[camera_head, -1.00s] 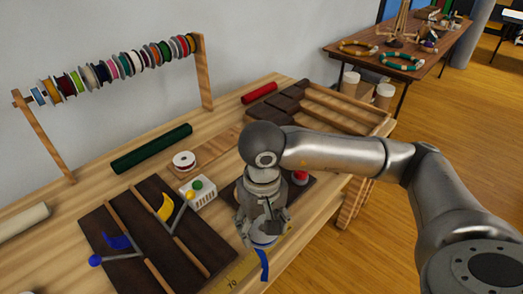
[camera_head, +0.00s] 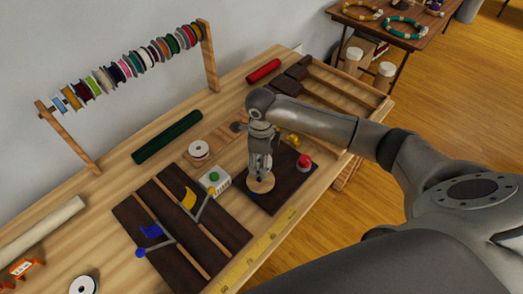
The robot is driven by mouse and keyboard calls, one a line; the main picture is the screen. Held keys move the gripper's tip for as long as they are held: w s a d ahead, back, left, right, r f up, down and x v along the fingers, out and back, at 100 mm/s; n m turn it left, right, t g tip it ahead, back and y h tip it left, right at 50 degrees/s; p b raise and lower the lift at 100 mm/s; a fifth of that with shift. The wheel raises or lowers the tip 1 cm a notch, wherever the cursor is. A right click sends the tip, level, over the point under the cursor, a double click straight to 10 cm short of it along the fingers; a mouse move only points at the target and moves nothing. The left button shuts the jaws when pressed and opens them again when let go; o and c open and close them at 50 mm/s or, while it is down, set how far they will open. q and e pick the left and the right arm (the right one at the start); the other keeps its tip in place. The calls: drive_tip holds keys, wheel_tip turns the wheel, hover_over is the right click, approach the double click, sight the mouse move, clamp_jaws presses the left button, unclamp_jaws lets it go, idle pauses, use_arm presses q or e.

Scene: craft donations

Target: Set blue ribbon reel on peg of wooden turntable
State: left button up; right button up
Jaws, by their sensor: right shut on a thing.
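My right gripper (camera_head: 262,170) is shut and points down over a dark board (camera_head: 288,190) on the workbench. Its fingers are just above or at a round tan wooden disc, the turntable (camera_head: 260,184), on that board. The blue ribbon reel that it held a second ago is hidden by the gripper or too small to make out. I cannot see the turntable's peg, or whether the reel touches it. My left gripper is not in view.
A red button (camera_head: 304,161) and a brass-coloured piece (camera_head: 293,140) are close to the right gripper. A white box with a green button (camera_head: 214,181) stands to its left. A white reel (camera_head: 199,150) sits behind. A ruler strip (camera_head: 262,246) runs along the front edge.

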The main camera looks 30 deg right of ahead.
drive_tip(key=shift+d+f, duration=0.1)
drive_tip(key=shift+f, duration=0.1)
drive_tip(key=shift+s+f, duration=0.1)
drive_tip(key=shift+f, duration=0.05)
drive_tip(key=shift+f+b, duration=1.75)
drive_tip(key=shift+f, duration=0.7)
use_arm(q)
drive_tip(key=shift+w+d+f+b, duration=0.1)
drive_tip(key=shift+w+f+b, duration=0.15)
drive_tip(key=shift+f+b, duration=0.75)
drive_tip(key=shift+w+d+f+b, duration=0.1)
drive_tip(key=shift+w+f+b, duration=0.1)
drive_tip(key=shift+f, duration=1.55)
use_arm(e)
drive_tip(key=shift+f, duration=1.45)
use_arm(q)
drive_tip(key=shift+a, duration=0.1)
use_arm(e)
drive_tip(key=o, duration=0.9)
drive_tip(key=shift+o, duration=0.2)
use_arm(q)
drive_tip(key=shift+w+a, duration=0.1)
use_arm(e)
drive_tip(key=shift+r, duration=0.15)
wheel_tip(320, 180, up, 12)
